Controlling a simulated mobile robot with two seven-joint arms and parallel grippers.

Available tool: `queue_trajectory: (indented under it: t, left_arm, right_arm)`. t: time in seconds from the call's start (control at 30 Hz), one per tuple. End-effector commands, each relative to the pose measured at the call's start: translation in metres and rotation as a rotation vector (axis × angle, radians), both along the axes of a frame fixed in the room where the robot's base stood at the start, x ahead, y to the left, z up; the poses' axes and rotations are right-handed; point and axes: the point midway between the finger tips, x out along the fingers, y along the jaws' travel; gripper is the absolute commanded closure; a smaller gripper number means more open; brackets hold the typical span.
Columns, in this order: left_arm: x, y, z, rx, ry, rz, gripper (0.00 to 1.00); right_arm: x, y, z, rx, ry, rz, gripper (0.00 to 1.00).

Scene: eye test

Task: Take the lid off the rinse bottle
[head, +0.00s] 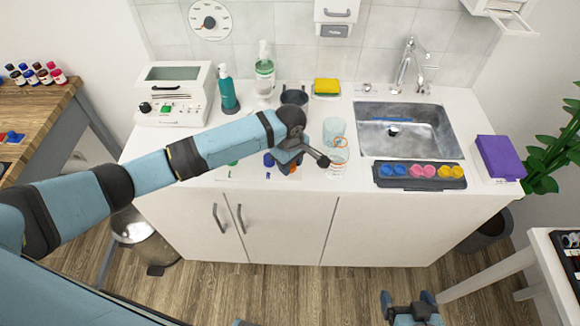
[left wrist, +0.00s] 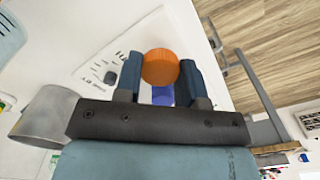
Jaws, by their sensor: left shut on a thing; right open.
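My left gripper (head: 288,167) is low over the front of the counter. In the left wrist view, its fingers (left wrist: 160,68) are shut on a round orange thing (left wrist: 160,69), perhaps a lid; only a little of the orange thing (head: 285,171) shows in the head view. A blue thing (left wrist: 162,95) shows behind it. A clear bottle (head: 264,75) with a green label and a teal bottle (head: 229,94) stand upright at the back, apart from the gripper. I cannot tell which bottle is the rinse bottle. My right gripper (head: 410,300) is open, low in front of the cabinet.
Two clear glasses (head: 334,129) stand right of my left gripper. A dark cup (head: 294,96) and a yellow sponge (head: 327,87) are behind. A sink (head: 440,110), a tray of coloured cups (head: 390,182) and a purple box (head: 500,158) are at right. A white machine (head: 174,95) stands left.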

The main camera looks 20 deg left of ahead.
Motion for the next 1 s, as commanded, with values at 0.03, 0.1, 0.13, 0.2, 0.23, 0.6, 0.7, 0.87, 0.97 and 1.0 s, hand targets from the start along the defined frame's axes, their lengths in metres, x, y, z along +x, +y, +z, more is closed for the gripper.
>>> queue_trajectory:
  t: [0.03, 0.1, 0.13, 0.2, 0.23, 0.6, 0.7, 0.87, 0.97, 1.0]
  left_arm:
    - [0.000, 0.000, -0.009, 0.001, 0.003, 0.000, 0.92]
    - [0.000, 0.000, -0.017, 0.001, 0.002, 0.001, 0.92]
    - [0.000, 0.000, -0.020, 0.001, 0.002, 0.001, 0.92]
    - [0.000, 0.000, -0.023, 0.000, 0.000, 0.000, 0.92]
    - [0.000, 0.000, -0.023, 0.000, 0.000, 0.000, 0.92]
    - [0.000, 0.000, -0.026, 0.000, 0.000, 0.001, 0.57]
    - [0.000, 0.000, -0.026, 0.000, 0.000, 0.000, 0.38]
    - [0.000, 0.000, -0.026, 0.000, 0.000, 0.000, 0.38]
    - [0.000, 0.000, -0.025, 0.000, 0.000, 0.000, 0.38]
    - [0.000, 0.000, -0.024, 0.000, -0.001, 0.000, 0.38]
  right_arm:
    - [0.000, 0.000, 0.000, 0.000, 0.000, 0.000, 0.09]
    - [0.000, 0.000, 0.000, 0.000, 0.000, 0.000, 0.09]
    - [0.000, 0.000, 0.000, 0.000, 0.000, 0.000, 0.09]
    - [0.000, 0.000, 0.001, 0.000, 0.000, 0.000, 0.09]
    - [0.000, 0.000, 0.001, 0.000, 0.000, 0.000, 0.09]
    - [0.000, 0.000, 0.002, 0.000, -0.001, 0.000, 0.09]
    - [0.000, 0.000, 0.002, -0.001, -0.001, 0.001, 0.09]
    - [0.000, 0.000, 0.002, -0.001, -0.001, 0.001, 0.09]
    - [0.000, 0.000, 0.001, -0.001, -0.001, 0.000, 0.09]
    - [0.000, 0.000, 0.000, -0.001, -0.001, 0.000, 0.09]
